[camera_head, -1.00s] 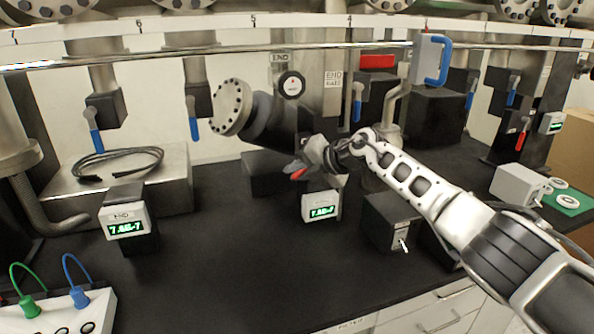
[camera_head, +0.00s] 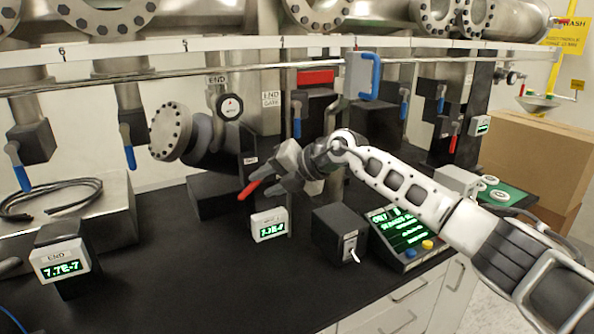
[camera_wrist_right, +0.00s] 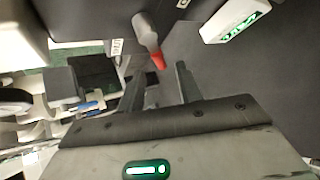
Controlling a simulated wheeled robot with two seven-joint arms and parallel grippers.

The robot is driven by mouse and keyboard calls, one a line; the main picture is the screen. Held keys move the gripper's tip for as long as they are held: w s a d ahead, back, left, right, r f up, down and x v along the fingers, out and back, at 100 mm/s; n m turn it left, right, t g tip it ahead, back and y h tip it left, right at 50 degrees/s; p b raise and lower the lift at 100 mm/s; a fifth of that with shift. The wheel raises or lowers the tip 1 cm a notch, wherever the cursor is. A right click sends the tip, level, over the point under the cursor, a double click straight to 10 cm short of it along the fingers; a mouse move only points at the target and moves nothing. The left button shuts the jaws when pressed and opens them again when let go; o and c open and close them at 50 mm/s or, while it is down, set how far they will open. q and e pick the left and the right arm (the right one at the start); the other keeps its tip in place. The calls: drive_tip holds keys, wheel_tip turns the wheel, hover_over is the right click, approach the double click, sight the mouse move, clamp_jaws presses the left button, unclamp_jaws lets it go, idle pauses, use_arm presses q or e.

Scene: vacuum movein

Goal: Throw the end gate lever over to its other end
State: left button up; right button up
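The end gate lever is a grey lever with a red tip (camera_head: 249,189). It sticks out low at the front of a dark valve body (camera_head: 232,150), below the END GATE label (camera_head: 271,99). Its grey part is largely hidden by my right gripper in the head view. My right gripper (camera_head: 280,178) is just right of the red tip. In the right wrist view the lever (camera_wrist_right: 148,35) points between and just beyond the two fingertips of my right gripper (camera_wrist_right: 158,78). The fingers are apart with nothing between them; contact is not seen. My left gripper is out of view.
A small green readout (camera_head: 269,226) stands below the lever. A black box with a white toggle (camera_head: 336,235) and a lit control panel (camera_head: 399,232) are to the right. A steel rail (camera_head: 200,72) runs above.

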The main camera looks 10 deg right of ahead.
drive_tip(key=b+v, duration=0.1)
drive_tip(key=v, duration=0.7)
drive_tip(key=shift+d, duration=0.1)
